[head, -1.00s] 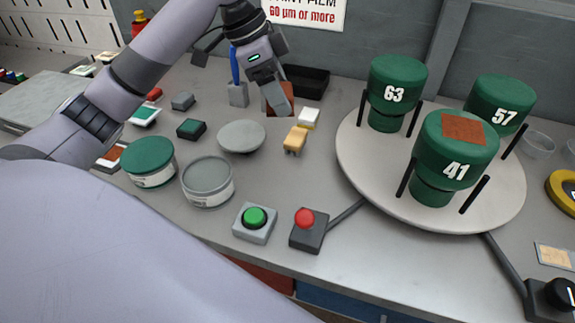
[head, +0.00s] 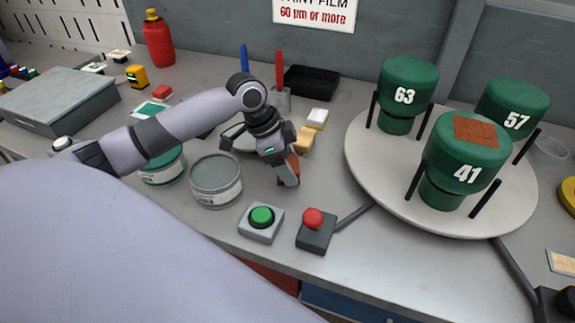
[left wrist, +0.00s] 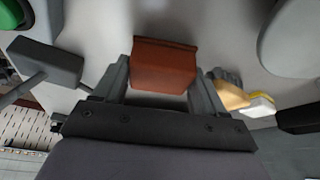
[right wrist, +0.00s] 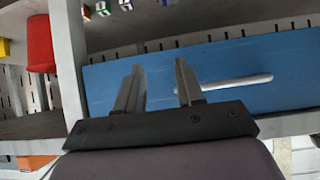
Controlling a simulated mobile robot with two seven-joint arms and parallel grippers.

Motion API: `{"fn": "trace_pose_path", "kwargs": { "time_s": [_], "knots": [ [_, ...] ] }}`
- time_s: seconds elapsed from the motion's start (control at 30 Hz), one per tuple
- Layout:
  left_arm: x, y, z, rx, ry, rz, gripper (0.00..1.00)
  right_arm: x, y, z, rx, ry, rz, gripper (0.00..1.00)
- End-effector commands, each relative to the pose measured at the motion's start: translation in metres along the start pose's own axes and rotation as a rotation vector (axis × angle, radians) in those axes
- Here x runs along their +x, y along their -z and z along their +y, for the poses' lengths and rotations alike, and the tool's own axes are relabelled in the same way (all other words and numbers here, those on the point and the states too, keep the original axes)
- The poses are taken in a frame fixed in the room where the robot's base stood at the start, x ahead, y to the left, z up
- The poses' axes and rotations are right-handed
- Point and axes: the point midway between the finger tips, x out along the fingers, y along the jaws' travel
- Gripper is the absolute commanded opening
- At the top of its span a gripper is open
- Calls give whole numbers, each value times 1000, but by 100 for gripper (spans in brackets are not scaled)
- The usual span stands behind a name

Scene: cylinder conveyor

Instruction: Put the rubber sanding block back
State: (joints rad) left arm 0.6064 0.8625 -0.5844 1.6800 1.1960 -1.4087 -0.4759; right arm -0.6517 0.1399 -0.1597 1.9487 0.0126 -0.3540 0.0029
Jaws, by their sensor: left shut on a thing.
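The reddish-brown rubber sanding block (left wrist: 164,65) is held between the two fingers of my left gripper (left wrist: 160,85). In the head view my left gripper (head: 280,172) hangs over the bench between the grey tin and the tan brush, and the block (head: 291,164) is partly hidden by the fingers. I cannot tell whether the block touches the bench. My right gripper (right wrist: 159,72) is open and empty in the right wrist view, in front of a blue drawer front (right wrist: 215,75); it is not in the head view.
The grey tin (head: 216,180) stands left of my left gripper. The green (head: 261,218) and red (head: 314,222) button boxes are in front. A tan brush (head: 308,132) lies behind. The round turntable (head: 365,165) with green cylinders stands right; a black tray (head: 308,80) is at the back.

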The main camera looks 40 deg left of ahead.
Motion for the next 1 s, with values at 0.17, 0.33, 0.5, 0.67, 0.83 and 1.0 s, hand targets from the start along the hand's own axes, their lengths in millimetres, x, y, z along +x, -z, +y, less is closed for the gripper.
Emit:
{"fn": "trace_pose_path", "kwargs": {
  "time_s": [0.17,0.33,0.5,0.67,0.83,1.0],
  "knots": [
    [10,-4,0,0,2,2,42,0,1,0,0,0,2,37],
    [10,-4,0,0,1,2,42,0,1,0,0,0,2,37],
    [12,-5,0,0,1,1,97,0,1,0,0,0,3,37],
    [12,-5,0,0,1,1,97,0,2,0,0,-1,3,37],
    [10,-4,0,0,2,1,97,1,1,0,0,-1,3,37],
    [-10,-4,-2,1,5,2,97,0,2,0,0,-1,3,37]
  ]
}}
